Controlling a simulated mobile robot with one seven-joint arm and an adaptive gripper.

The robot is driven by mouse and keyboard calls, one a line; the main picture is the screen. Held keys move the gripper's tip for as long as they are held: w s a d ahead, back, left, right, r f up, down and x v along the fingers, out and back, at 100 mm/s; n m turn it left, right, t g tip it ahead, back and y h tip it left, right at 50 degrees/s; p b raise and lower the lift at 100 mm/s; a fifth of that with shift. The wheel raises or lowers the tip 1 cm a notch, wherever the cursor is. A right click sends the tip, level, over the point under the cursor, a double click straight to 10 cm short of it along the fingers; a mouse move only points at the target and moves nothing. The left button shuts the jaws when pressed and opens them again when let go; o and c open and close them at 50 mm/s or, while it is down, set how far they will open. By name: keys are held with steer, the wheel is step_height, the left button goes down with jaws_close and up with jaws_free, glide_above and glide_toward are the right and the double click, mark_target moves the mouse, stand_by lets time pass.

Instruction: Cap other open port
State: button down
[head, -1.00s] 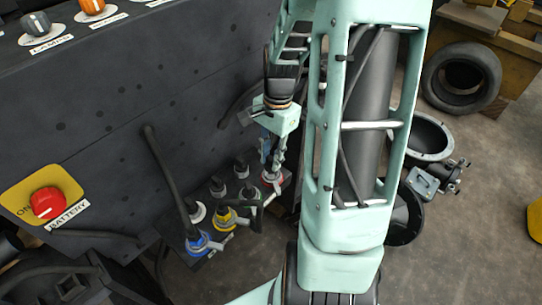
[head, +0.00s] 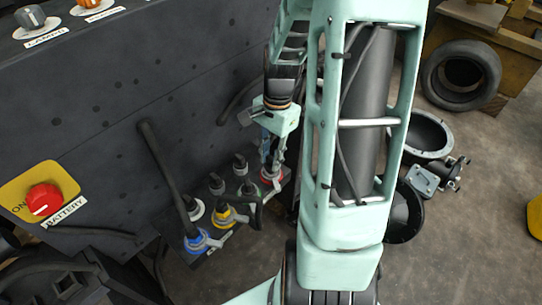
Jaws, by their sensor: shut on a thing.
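A dark port plate (head: 208,255) low beside the machine's black side carries several ringed ports. A blue-ringed port (head: 196,243) has a thick black hose running into it. A yellow-ringed port (head: 224,217) and a white-ringed port (head: 195,211) sit behind it, with dark caps or plugs (head: 216,184) farther back. My gripper (head: 271,166) points down at the red-ringed fitting (head: 269,178) at the plate's far right, its fingers shut around the top of it. The fingers hide most of this fitting, so I cannot tell how it is seated.
The black machine side (head: 110,130) rises at the left, with a red battery knob (head: 44,199) on a yellow plate. A tire (head: 461,75) and a round metal housing (head: 425,135) lie at the right. Bare floor (head: 450,250) is at lower right.

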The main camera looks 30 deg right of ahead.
steer(key=shift+f+b, duration=0.4)
steer(key=shift+f, duration=0.25)
stand_by(0.3)
steer(key=c, duration=1.6)
jaws_free()
steer(key=shift+r, duration=0.2)
